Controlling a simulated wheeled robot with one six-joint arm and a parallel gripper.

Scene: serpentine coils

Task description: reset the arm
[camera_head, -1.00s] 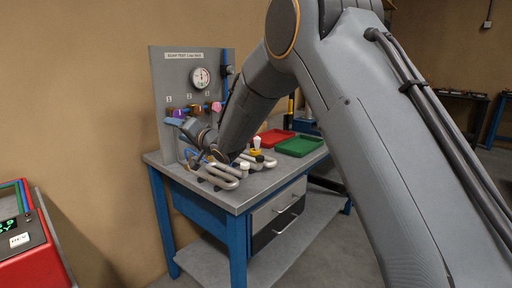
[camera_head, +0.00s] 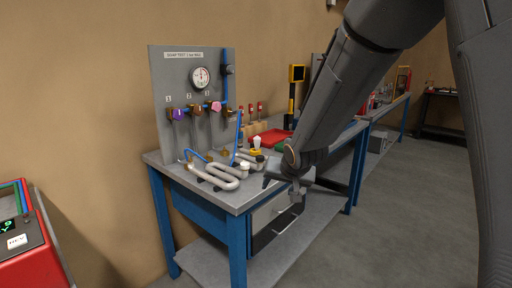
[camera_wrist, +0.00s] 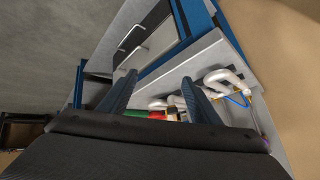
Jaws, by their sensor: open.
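My gripper (camera_head: 283,188) hangs in front of the bench's right front edge in the head view, clear of the bench top. In the wrist view its two fingers (camera_wrist: 160,80) stand wide apart with nothing between them. My arm reaches down to it from the upper right of the head view. The grey serpentine coils (camera_head: 222,176) lie on the bench top to the left of the gripper, apart from it. They also show in the wrist view (camera_wrist: 222,78), beyond the right finger.
The blue-legged bench (camera_head: 237,242) has drawers below its top. An upright panel (camera_head: 183,66) with a gauge (camera_head: 200,77) and coloured knobs stands at its back. A red tray (camera_head: 272,137) lies behind. A red device (camera_head: 35,255) is at lower left. Floor at right is open.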

